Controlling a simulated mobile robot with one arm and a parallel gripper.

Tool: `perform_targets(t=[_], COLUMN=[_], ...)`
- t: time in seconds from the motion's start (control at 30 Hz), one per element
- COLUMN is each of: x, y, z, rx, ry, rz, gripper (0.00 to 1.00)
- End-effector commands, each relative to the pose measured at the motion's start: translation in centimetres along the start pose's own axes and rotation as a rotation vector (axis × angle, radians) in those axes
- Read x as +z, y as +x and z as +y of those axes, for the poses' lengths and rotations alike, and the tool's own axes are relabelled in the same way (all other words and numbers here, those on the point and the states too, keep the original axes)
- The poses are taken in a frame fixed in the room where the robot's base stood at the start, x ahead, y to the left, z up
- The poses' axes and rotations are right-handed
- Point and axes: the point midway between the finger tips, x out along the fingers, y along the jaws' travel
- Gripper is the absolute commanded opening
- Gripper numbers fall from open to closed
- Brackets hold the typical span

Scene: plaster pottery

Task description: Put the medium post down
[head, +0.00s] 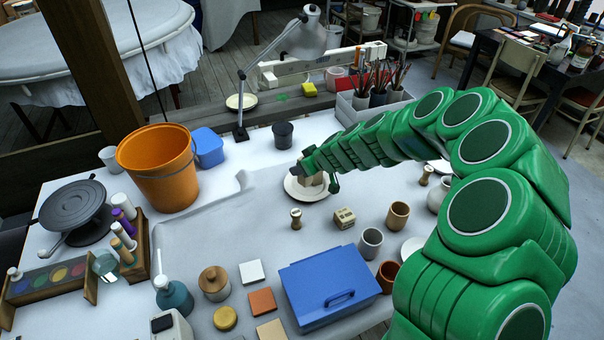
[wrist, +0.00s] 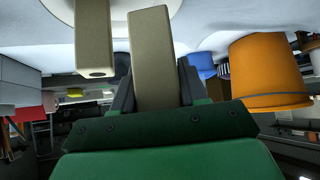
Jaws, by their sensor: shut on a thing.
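My gripper (head: 322,172) is over a white plate (head: 293,192) near the middle of the table. In the wrist view, which looks upside down, the dark fingers of my gripper (wrist: 154,80) are shut on a beige rectangular post (wrist: 152,45), taken as the medium post. A second beige post (wrist: 94,40) with a small hole in its end stands beside it, apart from the fingers. Part of the plate (wrist: 165,9) shows behind both posts. In the head view the posts (head: 312,186) are small and partly hidden by my gripper, so whether the held one touches the plate is unclear.
Near the plate are a small wooden-topped piece (head: 296,217), a beige block (head: 344,217), a brown cup (head: 398,215) and a grey cup (head: 370,242). A blue box (head: 328,282) lies in front. An orange bucket (head: 160,170) stands left. Cloth left of the plate is clear.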

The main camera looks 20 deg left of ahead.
Motion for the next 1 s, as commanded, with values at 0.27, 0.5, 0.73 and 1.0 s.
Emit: perform_targets(t=[0.27, 0.5, 0.73, 1.0], x=[1.6, 2.2, 2.3, 2.7], y=[2.1, 2.6, 2.8, 3.2], z=[0.1, 0.3, 0.2, 0.2], rx=[-0.001, 0.0, 0.0, 0.0], ry=[0.002, 0.001, 0.001, 0.0], rz=[0.0, 0.001, 0.001, 0.001], gripper=[0.03, 0.03, 0.03, 0.03])
